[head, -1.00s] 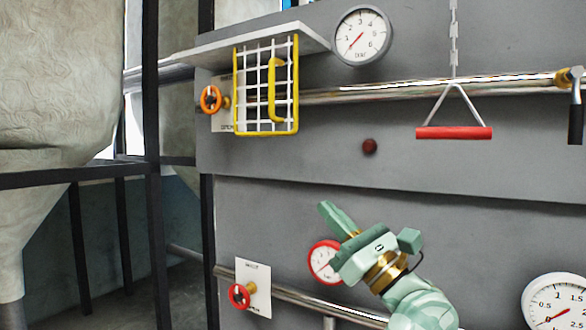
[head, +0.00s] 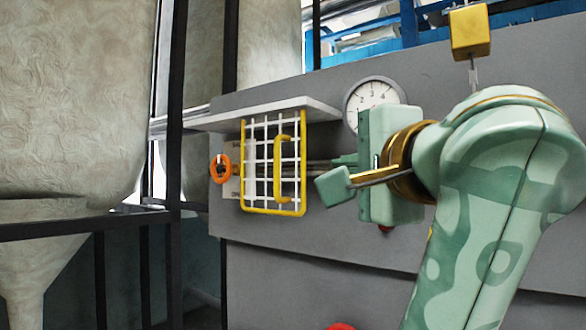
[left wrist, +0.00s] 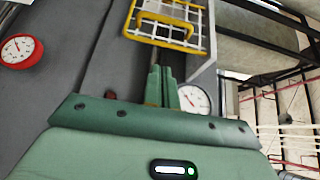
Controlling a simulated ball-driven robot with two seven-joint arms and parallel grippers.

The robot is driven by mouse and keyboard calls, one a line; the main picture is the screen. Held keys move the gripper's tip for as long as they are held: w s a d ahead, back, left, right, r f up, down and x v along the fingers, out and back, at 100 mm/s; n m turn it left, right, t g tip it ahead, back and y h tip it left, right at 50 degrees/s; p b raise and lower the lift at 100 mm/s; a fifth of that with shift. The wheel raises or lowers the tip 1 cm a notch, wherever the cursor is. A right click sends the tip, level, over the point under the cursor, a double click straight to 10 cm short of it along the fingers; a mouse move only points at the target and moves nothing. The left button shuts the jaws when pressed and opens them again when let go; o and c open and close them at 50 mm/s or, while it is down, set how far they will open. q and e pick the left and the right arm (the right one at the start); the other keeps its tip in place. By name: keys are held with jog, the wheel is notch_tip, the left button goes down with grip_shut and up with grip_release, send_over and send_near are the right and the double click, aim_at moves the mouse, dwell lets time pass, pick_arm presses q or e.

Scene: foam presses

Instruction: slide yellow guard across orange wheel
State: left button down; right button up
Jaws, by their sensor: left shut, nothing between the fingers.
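The yellow guard (head: 273,210) is a yellow frame with a white wire grid and a yellow handle (head: 290,170) on its right half. It hangs under a grey shelf, and its lower part also shows at the top of the left wrist view (left wrist: 165,41). The orange wheel (head: 220,169) is just left of the guard and uncovered in the head view. My left gripper (head: 340,160) is shut and empty, right of the guard and apart from it. Its closed fingers point towards the guard in the left wrist view (left wrist: 161,75). My right gripper is not in view.
The grey shelf (head: 262,113) juts out above the guard. A white gauge (head: 372,93) is behind and above my gripper. A yellow block (head: 469,32) hangs at upper right. A red gauge (left wrist: 17,50) shows in the left wrist view. Dark frame posts stand left of the wheel.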

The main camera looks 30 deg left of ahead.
pick_arm(q)
jog(key=p, duration=0.3)
send_near(291, 170)
jog(key=w, duration=0.1)
jog(key=a, duration=0.1)
jog(key=a+p, duration=0.1)
jog(key=a, duration=0.2)
jog(key=shift+w, duration=0.35)
jog(key=shift+s+a+p, duration=0.15)
jog(key=shift+a+p, duration=0.15)
jog(key=shift+p, duration=0.05)
jog(key=shift+a, duration=0.15)
jog(key=shift+a, duration=0.1)
